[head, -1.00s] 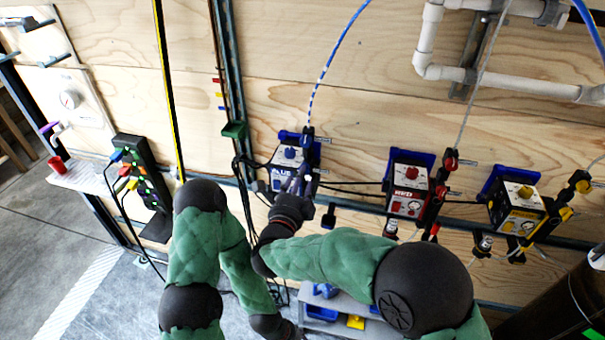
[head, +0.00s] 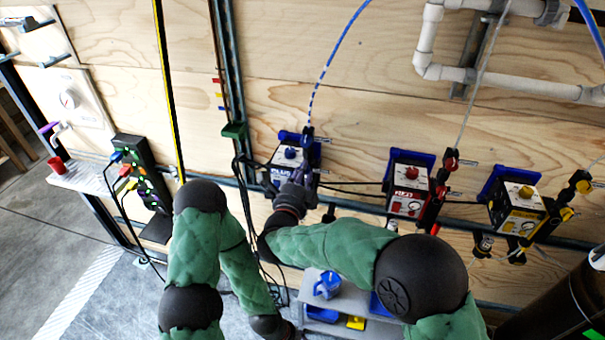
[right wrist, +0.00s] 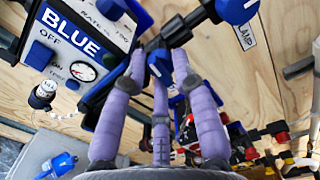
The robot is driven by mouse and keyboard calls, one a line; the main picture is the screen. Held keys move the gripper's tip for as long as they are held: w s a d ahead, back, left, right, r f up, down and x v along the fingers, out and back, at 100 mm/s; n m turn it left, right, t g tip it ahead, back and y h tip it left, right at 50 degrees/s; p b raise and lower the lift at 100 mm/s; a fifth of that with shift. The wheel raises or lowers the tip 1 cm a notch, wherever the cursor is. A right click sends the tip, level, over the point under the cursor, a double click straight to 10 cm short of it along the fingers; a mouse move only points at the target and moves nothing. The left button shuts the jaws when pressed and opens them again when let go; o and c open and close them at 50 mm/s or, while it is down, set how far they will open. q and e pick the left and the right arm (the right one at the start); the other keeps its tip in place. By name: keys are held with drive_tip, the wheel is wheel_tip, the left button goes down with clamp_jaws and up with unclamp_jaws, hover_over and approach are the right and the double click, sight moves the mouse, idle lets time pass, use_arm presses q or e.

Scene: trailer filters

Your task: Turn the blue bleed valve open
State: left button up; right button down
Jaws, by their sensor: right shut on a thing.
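The blue unit (head: 283,158), a white-fronted box in a blue bracket, hangs on the wooden wall left of centre. In the right wrist view its face (right wrist: 75,50) reads BLUE and OFF, with a round gauge. My right gripper (head: 298,180) is at the box's lower right. In the right wrist view my purple fingers (right wrist: 160,62) are closed around a small blue knob (right wrist: 160,66) on a dark fitting beside the box; it appears to be the bleed valve. The fingers hide part of it, so its turn angle is unclear.
A red unit (head: 408,190) and a yellow unit (head: 517,207) hang to the right. A blue-handled clamp (right wrist: 236,10) is close to my right fingers. A grey shelf (head: 345,300) with blue and yellow items stands below. Black cables hang left of the blue unit.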

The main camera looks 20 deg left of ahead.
drive_tip(key=shift+n+b, duration=0.45)
drive_tip(key=shift+n, duration=0.45)
drive_tip(key=shift+r, duration=0.1)
drive_tip(key=c, duration=1)
unclamp_jaws()
drive_tip(key=shift+c, duration=0.2)
drive_tip(key=s, duration=0.7)
drive_tip(key=shift+s, duration=0.25)
